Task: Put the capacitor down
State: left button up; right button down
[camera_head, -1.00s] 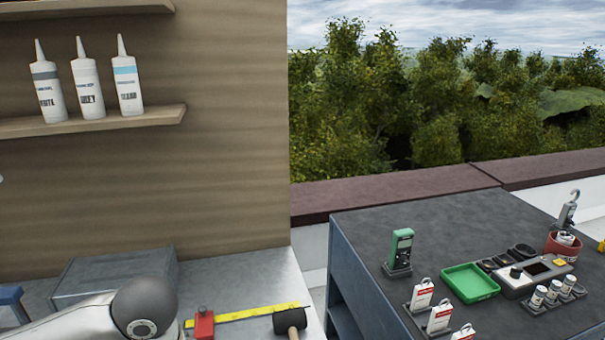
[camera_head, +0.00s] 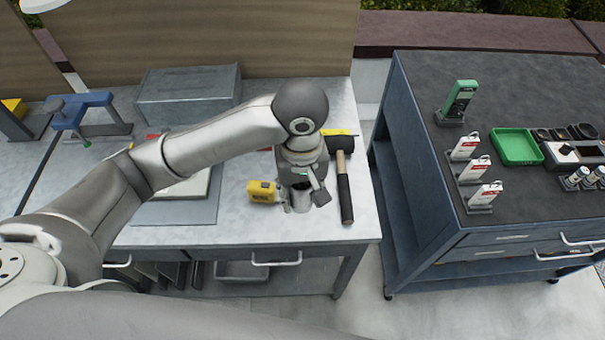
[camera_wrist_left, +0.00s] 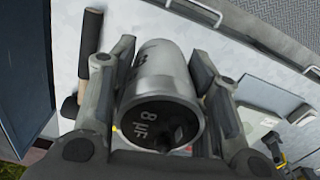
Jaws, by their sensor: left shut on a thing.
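The capacitor is a silver cylinder with a black end marked "8 µF", seen close up in the left wrist view (camera_wrist_left: 160,95). In the head view, the capacitor (camera_head: 301,199) is partly hidden by my left gripper (camera_head: 304,190). In the wrist view the two fingers of my left gripper (camera_wrist_left: 160,85) are shut on its sides. My right gripper is not in view.
A grey metal box (camera_head: 188,95) and a blue clamp (camera_head: 88,110) stand farther back. A dark-topped cart (camera_head: 440,75) holds meters and a green tray (camera_head: 516,147).

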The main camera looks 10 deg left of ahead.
pick_arm(q)
jog(key=w+a+f, duration=0.1)
jog(key=w+f, duration=0.2)
jog(key=w, duration=0.1)
jog(key=w+a+f+p, duration=0.1)
jog(key=w+f, duration=0.2)
jog(key=w, duration=0.1)
jog(key=w+a+f, duration=0.1)
jog(key=w+f, duration=0.2)
jog(key=w, duration=0.2)
jog(key=shift+f, duration=0.3)
jog(key=shift+f+p, duration=0.35)
jog(key=shift+f, duration=1.2)
jog(key=shift+f, duration=0.1)
jog(key=o, duration=1.2)
jog(key=shift+o, duration=0.2)
